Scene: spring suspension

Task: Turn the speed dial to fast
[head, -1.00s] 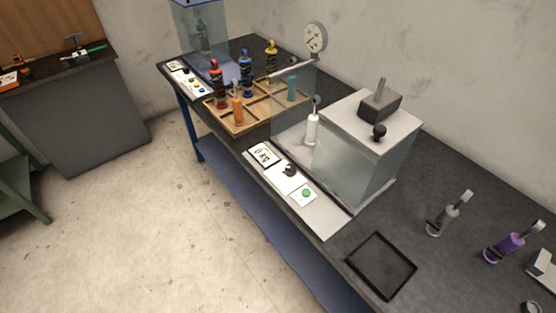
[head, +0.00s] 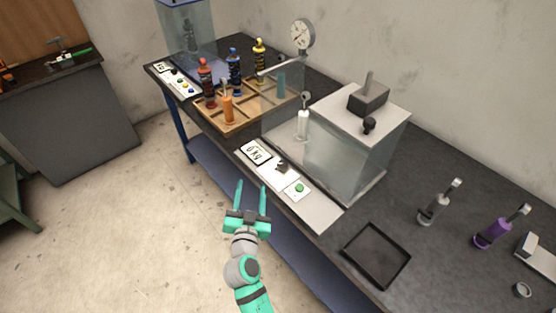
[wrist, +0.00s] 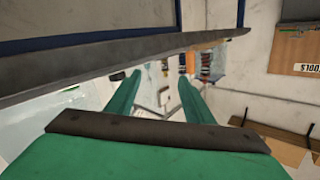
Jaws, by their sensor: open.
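A black dial (head: 281,166) sits on the white control panel in front of the clear-walled press box, between a "0 kg" display (head: 256,151) and a green button (head: 299,188). A second, smaller black knob (head: 173,71) is on the far left panel; I cannot read a speed label on either. My gripper (head: 251,186) is open and empty in front of the bench's front edge, left of the near panel and apart from it. In the wrist view its green fingers (wrist: 160,80) are spread with nothing between them. The dial cannot be made out there.
The press box (head: 350,135) stands behind the near panel. A wooden divided tray (head: 240,123) holds several coloured shock absorbers. A black tray (head: 376,254) lies to the right, with grey (head: 434,208) and purple (head: 495,232) dampers beyond. The bench edge crosses the wrist view.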

